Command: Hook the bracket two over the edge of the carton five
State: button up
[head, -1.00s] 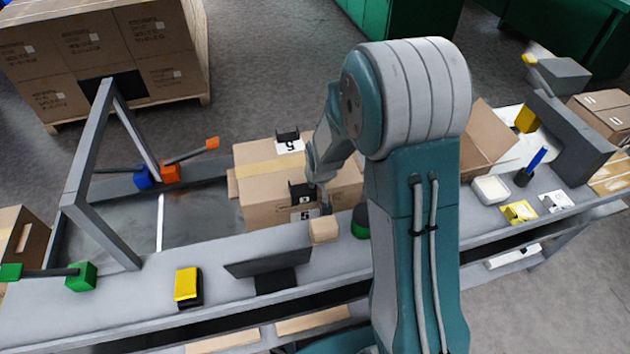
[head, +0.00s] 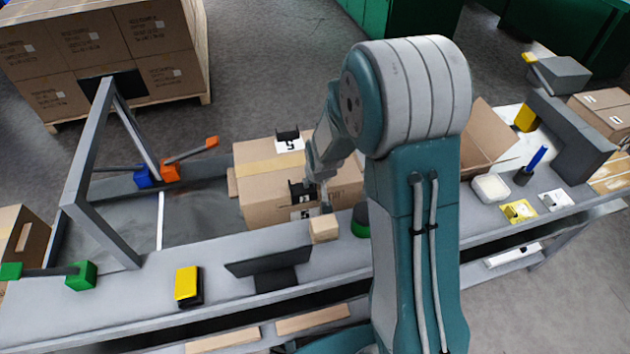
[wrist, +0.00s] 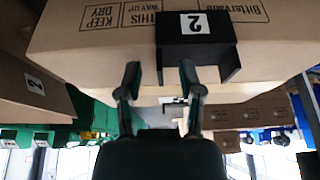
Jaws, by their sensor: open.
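Carton five (head: 262,182) is a brown box behind the bench, with a "5" label on its top. Bracket two (wrist: 197,35), black with a white "2" label, lies against the carton's printed face (wrist: 90,35) in the wrist view. In the head view bracket two (head: 299,189) sits at the carton's near upper edge and appears to straddle it; its exact seating is partly hidden. My gripper (wrist: 161,70) is open, its fingers beside bracket two and not closed on it. In the head view my gripper (head: 323,188) is partly hidden by my arm.
Another black bracket (head: 287,134) stands at the carton's far edge. A tan block (head: 323,228), a dark angled plate (head: 267,262) and a yellow-topped block (head: 187,284) are on the bench. A grey frame (head: 84,170) stands left. An open carton (head: 485,140) is at right.

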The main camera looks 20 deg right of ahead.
jog(key=shift+r, duration=0.1)
jog(key=v, duration=1.1)
jog(key=shift+s+r, duration=0.2)
jog(key=shift+r, duration=0.1)
jog(key=s+r, duration=0.7)
jog(key=s, duration=0.3)
jog(key=s+r+t, duration=0.1)
jog(key=s+r, duration=0.6)
jog(key=s, duration=0.4)
jog(key=shift+r, duration=0.15)
